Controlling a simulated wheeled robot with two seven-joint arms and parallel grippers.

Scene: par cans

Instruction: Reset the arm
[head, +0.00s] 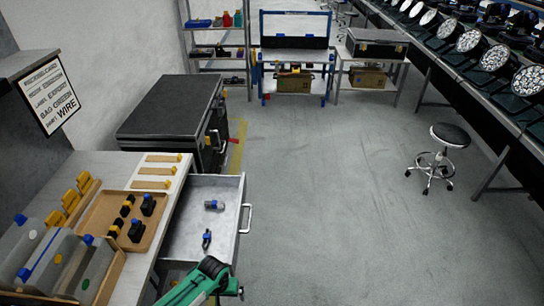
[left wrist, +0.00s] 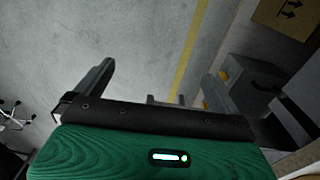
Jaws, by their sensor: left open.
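My left arm shows green at the bottom of the head view, with its left gripper (head: 232,287) partly cut by the frame, low and in front of the open drawer (head: 228,187). In the left wrist view the left gripper (left wrist: 160,72) has its two dark fingers spread wide apart with nothing between them. Grey floor with a yellow line lies beyond the fingers. My right gripper is in neither view.
A workbench with a brown tray (head: 104,222) stands left, beside a black case (head: 172,108). A stool (head: 450,136) and a long bench of lamps are right. The middle floor is clear.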

